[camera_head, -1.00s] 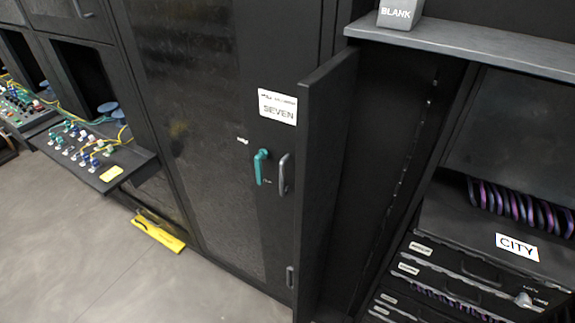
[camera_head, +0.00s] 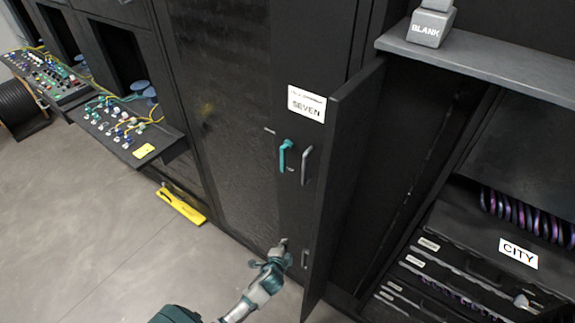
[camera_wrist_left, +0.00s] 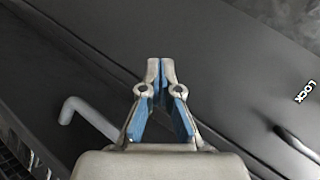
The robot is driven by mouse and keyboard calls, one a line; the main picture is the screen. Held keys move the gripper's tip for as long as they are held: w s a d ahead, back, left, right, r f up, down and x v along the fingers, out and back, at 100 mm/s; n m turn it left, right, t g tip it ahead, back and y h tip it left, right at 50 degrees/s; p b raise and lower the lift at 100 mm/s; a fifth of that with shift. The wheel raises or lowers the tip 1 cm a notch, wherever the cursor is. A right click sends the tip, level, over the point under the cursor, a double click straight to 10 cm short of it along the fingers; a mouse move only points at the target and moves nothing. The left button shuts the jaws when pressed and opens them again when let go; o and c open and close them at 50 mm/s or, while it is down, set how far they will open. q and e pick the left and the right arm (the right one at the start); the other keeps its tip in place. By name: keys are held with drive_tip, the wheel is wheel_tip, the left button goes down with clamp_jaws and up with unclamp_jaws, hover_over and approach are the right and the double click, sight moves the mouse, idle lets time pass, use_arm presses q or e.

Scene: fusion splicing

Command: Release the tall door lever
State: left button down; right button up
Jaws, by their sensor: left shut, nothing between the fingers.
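The tall black door (camera_head: 225,130) stands shut below and left of a white SEVEN label (camera_head: 306,104). A teal lever (camera_head: 283,158) hangs upright on it, beside a grey pull handle (camera_head: 305,165). My left gripper (camera_head: 283,242) is in front of the door's lower part, well below the teal lever and apart from it. In the left wrist view the left gripper (camera_wrist_left: 160,68) is shut and empty, its fingertips together before a dark panel. A pale bent handle (camera_wrist_left: 90,118) lies left of the fingers there; I cannot tell which one it is. My right gripper is out of view.
An open narrow black door (camera_head: 345,170) juts out right of the handles. A small handle (camera_head: 304,259) sits low near my gripper. A LOCK label (camera_wrist_left: 305,91) shows in the wrist view.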

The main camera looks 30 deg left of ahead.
use_arm(q)
wheel_tip(320, 180, up, 27)
drive_tip(key=w+a+m+t+y+p, duration=0.1)
drive_tip(key=w+m+t+y+p, duration=0.1)
drive_tip(key=t, duration=0.3)
drive_tip(key=shift+w+a+m+y+p, duration=0.3)
drive_tip(key=shift+w+m, duration=0.1)
drive_tip(key=shift+m, duration=0.1)
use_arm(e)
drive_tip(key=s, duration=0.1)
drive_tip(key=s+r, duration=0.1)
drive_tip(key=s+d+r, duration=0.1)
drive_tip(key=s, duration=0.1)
use_arm(q)
drive_tip(key=shift+r, duration=0.1)
drive_tip(key=p+x, duration=0.1)
drive_tip(key=x, duration=0.9)
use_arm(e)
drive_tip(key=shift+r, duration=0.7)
use_arm(q)
drive_tip(key=shift+a, duration=0.1)
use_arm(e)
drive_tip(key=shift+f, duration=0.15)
